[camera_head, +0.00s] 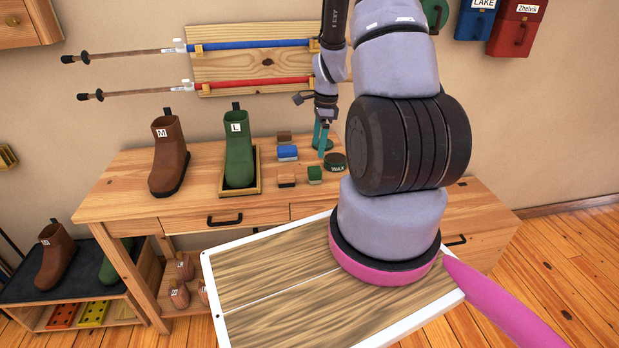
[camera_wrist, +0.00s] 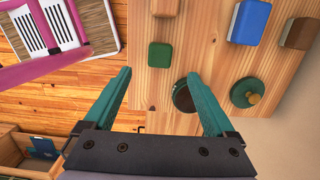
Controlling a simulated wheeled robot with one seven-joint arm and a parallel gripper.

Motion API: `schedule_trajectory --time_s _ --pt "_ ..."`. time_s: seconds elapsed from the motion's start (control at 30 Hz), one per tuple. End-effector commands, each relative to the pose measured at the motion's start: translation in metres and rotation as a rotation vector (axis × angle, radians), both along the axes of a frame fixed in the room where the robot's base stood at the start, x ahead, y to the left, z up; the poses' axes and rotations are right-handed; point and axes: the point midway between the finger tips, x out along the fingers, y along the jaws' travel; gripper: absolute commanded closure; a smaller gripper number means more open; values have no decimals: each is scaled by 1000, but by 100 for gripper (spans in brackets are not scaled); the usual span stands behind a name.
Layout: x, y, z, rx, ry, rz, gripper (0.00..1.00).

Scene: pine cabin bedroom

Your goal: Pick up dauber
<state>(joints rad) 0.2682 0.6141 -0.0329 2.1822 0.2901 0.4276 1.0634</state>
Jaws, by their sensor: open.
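I take the dauber (camera_wrist: 245,92) to be the small round green piece with a wooden knob in the wrist view. It rests on the pine bench (camera_head: 130,185), just right of my gripper's right finger in that view. My gripper (camera_wrist: 159,76) is open and empty, with teal fingers pointing down at the bench. In the head view my gripper (camera_head: 320,146) is over the back of the bench, and I cannot clearly make out the dauber near its fingers. The round dark wax tin (camera_wrist: 181,98) shows between the fingers, partly covered by the right one.
Beside it lie a green block (camera_head: 315,174), a blue brush (camera_head: 288,152), a tan brush (camera_head: 287,180) and a brown block (camera_head: 284,137). A green boot (camera_head: 238,150) stands in a wooden tray, with a brown boot (camera_head: 168,155) farther left. Ski poles hang on the wall behind.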

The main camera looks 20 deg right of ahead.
Motion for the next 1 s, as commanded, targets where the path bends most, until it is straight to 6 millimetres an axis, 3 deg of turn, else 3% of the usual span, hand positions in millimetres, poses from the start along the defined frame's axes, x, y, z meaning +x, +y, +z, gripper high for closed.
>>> schedule_trajectory --time_s 0.3,0.57,0.8,1.0 --pt "0 4 -48 3 9 -12 10" --pt "1 6 -69 1 8 -11 10" --pt "3 9 -104 2 8 -11 10" --pt "4 10 -111 1 6 -10 10"
